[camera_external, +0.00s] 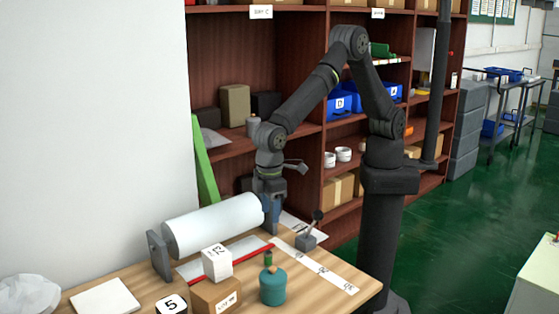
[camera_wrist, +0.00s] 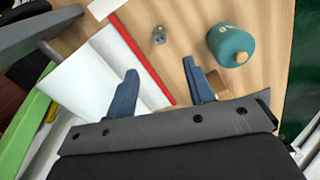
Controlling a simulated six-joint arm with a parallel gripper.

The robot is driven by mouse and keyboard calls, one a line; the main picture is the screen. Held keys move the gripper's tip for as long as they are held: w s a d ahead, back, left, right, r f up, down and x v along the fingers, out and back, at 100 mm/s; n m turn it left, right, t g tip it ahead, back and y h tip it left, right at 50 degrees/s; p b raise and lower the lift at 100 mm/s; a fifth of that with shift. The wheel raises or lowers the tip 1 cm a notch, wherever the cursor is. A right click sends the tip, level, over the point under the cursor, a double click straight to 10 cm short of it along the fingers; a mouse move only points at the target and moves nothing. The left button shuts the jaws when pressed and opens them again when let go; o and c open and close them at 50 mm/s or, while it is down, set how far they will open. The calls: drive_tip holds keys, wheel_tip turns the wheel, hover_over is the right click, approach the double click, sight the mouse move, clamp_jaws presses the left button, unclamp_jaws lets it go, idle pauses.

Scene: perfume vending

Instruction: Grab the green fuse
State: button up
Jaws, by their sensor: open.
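The green fuse (camera_external: 268,258) is a small upright cylinder on the wooden table, just behind the teal bottle and near the red strip. In the wrist view a small grey-green piece (camera_wrist: 158,36), which looks like the fuse, lies beyond the fingertips, roughly in line with the gap between them. My gripper (camera_external: 271,212) is above the table, behind the fuse, beside the white roll's right end. In the wrist view its two blue fingers (camera_wrist: 160,74) are spread apart with nothing between them.
The teal bottle (camera_external: 272,287) with an orange-brown cap stands close to the fuse. A white box (camera_external: 217,263) sits on a cardboard box (camera_external: 214,296) to the left. The red strip (camera_external: 228,263) and white roll (camera_external: 212,224) lie behind. A small lever (camera_external: 308,238) stands right of my gripper.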

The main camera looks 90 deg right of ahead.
approach(268, 253)
drive_tip(key=f, duration=0.5)
drive_tip(key=shift+s+d+f, duration=0.2)
drive_tip(key=shift+s, duration=0.2)
drive_tip(key=shift+w+a+f, duration=0.1)
drive_tip(key=shift+w+f, duration=0.1)
drive_tip(key=shift+f, duration=1.35)
drive_tip(key=shift+w+f, duration=0.15)
drive_tip(key=shift+f, duration=1.4)
drive_tip(key=c, duration=1)
clamp_jaws()
